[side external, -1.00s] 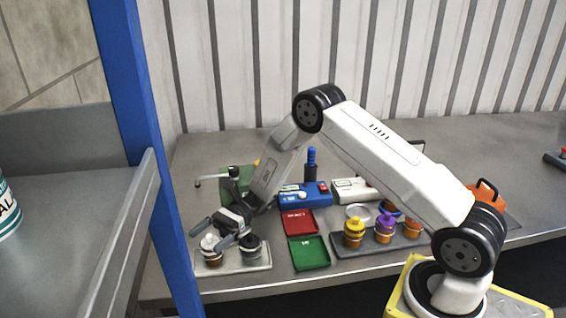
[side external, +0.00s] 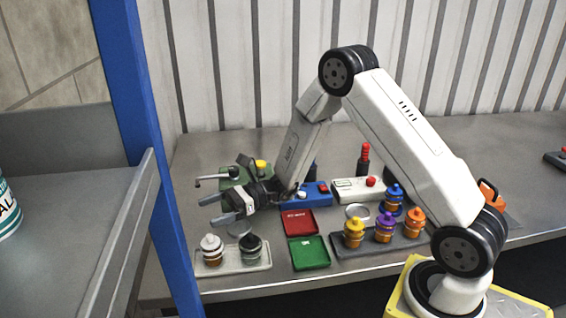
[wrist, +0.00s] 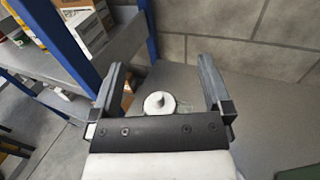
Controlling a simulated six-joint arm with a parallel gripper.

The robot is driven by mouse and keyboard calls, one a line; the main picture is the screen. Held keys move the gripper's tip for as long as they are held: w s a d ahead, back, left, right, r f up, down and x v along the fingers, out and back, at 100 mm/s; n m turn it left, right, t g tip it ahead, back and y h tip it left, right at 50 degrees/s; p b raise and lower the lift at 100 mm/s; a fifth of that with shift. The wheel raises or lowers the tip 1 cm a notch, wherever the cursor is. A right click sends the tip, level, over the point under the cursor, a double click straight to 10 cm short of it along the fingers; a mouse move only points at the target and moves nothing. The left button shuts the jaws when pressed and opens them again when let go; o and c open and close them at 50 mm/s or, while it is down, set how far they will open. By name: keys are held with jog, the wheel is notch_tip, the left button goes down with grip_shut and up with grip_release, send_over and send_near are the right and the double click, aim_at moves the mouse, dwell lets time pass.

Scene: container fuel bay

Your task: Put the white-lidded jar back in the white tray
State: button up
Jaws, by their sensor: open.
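The white-lidded jar (side external: 212,250) stands upright at the left of the white tray (side external: 233,265). A dark-lidded jar (side external: 251,248) stands at the right of the same tray. My gripper (side external: 214,210) is open and empty, above and behind the tray, clear of both jars. In the wrist view the white lid of the white-lidded jar (wrist: 160,103) shows between the two spread fingers of my gripper (wrist: 160,65). The lower part of the jar is hidden there by the gripper body.
To the right are a red tray (side external: 299,222), a green tray (side external: 309,253) and a grey rack (side external: 372,246) with several colored-lid jars. A blue box (side external: 304,195) lies behind them. A blue post (side external: 150,130) rises just left of the white tray.

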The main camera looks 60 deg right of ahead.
jog(key=shift+s+d+f+m+t+h, duration=0.6)
jog(key=shift+s+d+m+t+h, duration=1.1)
jog(key=shift+d+m+t+h, duration=2.3)
jog(key=s+d+r+n+g+y, duration=0.1)
jog(key=s+r+n+g+y, duration=0.1)
jog(key=s, duration=0.5)
jog(key=shift+s+r+n+g+y, duration=0.3)
jog(key=shift+r+n+y, duration=0.6)
jog(key=shift+r+y, duration=0.5)
jog(key=shift+d+r, duration=0.1)
jog(key=shift+r, duration=0.05)
